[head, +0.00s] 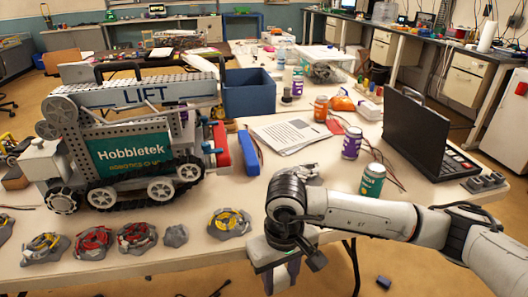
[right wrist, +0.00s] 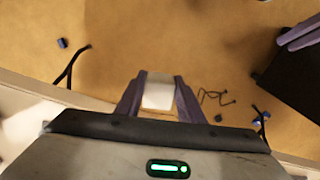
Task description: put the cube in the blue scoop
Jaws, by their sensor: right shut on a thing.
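My right gripper (head: 282,283) is at the near edge of the table, pointing down. In the right wrist view its two purple fingers (right wrist: 158,100) are shut on a pale, whitish cube (right wrist: 158,92), with floor behind it. I cannot pick out a blue scoop for certain; the blue things on the table are an open bin (head: 248,92) and a slim blue bar (head: 250,153). My left gripper is not in the head view; purple prongs at the right wrist view's upper right may be its fingers, too unclear to read.
A large tracked robot model (head: 130,150) fills the table's left. Several coiled bundles (head: 228,222) lie along the front edge. Papers (head: 292,133) lie mid-table.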

